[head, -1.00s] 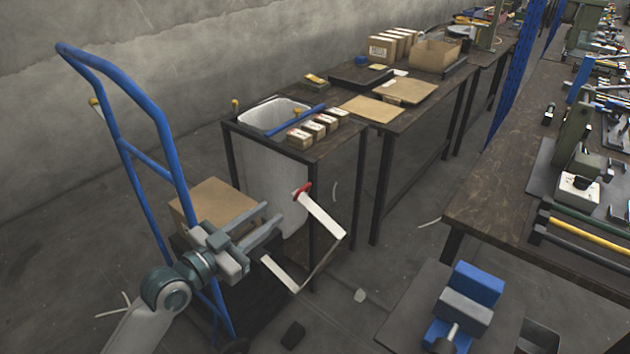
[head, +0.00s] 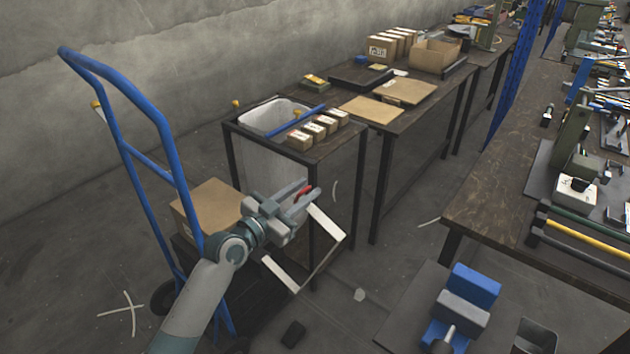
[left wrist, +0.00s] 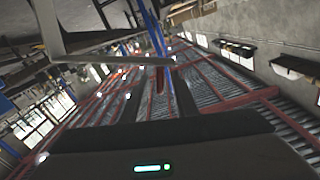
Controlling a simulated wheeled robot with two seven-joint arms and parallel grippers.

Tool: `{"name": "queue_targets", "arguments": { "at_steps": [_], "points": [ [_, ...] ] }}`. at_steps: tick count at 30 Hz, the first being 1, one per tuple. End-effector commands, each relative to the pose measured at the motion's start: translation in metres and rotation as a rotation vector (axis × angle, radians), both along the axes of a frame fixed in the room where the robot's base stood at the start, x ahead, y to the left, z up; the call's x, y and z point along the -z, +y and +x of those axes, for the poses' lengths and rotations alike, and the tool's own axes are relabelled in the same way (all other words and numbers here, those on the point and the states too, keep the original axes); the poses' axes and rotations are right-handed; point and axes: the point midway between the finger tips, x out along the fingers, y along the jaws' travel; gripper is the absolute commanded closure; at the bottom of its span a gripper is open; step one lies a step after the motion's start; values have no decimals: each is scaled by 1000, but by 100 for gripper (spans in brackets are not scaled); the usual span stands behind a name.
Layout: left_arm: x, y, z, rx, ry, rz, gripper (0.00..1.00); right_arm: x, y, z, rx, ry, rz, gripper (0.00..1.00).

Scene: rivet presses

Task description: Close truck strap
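The blue hand truck (head: 170,140) stands at the left in the head view, with a cardboard box (head: 212,205) on it. Its pale strap (head: 327,226) sticks out to the right in bent segments and ends in a red tip (head: 303,191). My left gripper (head: 304,194) is at this red tip, with its fingers apart on either side of it. In the left wrist view the red tip (left wrist: 160,80) shows between the two open fingers; I cannot tell whether they touch it. My right gripper is not in view.
A dark table (head: 340,146) with small boxes and a white bin (head: 272,165) stands just behind the strap. A workbench (head: 500,190) is at the right, and a blue vise (head: 470,290) is at the lower right. A dark block (head: 293,334) lies on the floor.

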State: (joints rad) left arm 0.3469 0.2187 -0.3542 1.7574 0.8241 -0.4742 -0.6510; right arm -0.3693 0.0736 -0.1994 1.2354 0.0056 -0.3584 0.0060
Motion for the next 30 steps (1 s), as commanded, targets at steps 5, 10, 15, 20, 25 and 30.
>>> {"name": "queue_targets", "arguments": {
  "at_steps": [5,10,15,20,25,30],
  "points": [
    [-2,-16,21,0,-1,-2,74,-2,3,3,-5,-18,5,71],
    [0,-24,32,0,0,0,74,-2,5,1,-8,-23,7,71],
    [0,-26,35,0,-1,0,74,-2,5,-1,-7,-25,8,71],
    [0,-26,35,0,-1,0,74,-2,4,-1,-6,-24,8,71],
    [0,-26,35,0,-1,-1,100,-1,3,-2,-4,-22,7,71],
    [0,-26,35,1,0,0,100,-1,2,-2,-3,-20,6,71]
  ]
}}
